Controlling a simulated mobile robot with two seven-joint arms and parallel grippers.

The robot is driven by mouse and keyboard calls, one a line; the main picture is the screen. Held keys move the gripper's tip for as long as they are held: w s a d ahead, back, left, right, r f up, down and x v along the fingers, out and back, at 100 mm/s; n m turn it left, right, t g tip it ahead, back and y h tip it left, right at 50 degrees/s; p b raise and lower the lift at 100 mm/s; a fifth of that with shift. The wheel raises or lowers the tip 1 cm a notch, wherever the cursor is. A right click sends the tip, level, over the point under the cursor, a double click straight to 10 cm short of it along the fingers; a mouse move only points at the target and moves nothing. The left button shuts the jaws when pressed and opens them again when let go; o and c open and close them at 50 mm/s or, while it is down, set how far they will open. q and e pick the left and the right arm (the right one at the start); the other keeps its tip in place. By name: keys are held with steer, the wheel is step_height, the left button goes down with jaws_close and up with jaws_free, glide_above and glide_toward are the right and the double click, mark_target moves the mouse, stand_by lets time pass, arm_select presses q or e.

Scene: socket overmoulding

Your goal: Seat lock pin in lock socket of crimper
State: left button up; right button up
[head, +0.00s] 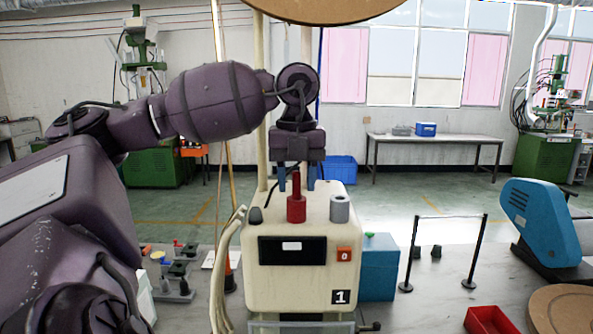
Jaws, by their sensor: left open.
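The crimper looks to be the cream box-shaped machine (257,284) in the middle, with a dark front panel and a label "1". A red stepped piece with a thin upright stem, likely the lock pin (296,210), stands upright on its top. I cannot make out the lock socket for certain; the red piece's underside is hidden. My left gripper (297,184) points down over the red piece. It is open, with one blue finger on each side of the thin stem and a visible gap to it. My right gripper is not in view.
A grey hollow cylinder (340,209) and a dark knob (256,215) stand on the machine top beside the red piece. A blue box (378,270) is right of the machine. A black barrier (447,217), a red tray (491,319) and a blue machine (540,222) stand farther right.

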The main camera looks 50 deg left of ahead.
arm_select(q)
steer(key=shift+r, duration=0.2)
step_height(320, 180, up, 6)
steer(key=shift+r+p, duration=0.15)
steer(key=shift+p, duration=0.3)
step_height(320, 180, up, 4)
steer(key=shift+r+p, duration=0.15)
steer(key=shift+p, duration=0.75)
steer(key=shift+r+p, duration=0.4)
steer(key=shift+r, duration=0.25)
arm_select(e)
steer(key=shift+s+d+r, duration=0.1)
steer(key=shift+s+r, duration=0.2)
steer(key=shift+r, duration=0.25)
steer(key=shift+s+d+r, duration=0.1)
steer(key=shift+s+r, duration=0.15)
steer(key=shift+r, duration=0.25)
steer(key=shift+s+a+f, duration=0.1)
arm_select(q)
steer(key=shift+s+f, duration=0.1)
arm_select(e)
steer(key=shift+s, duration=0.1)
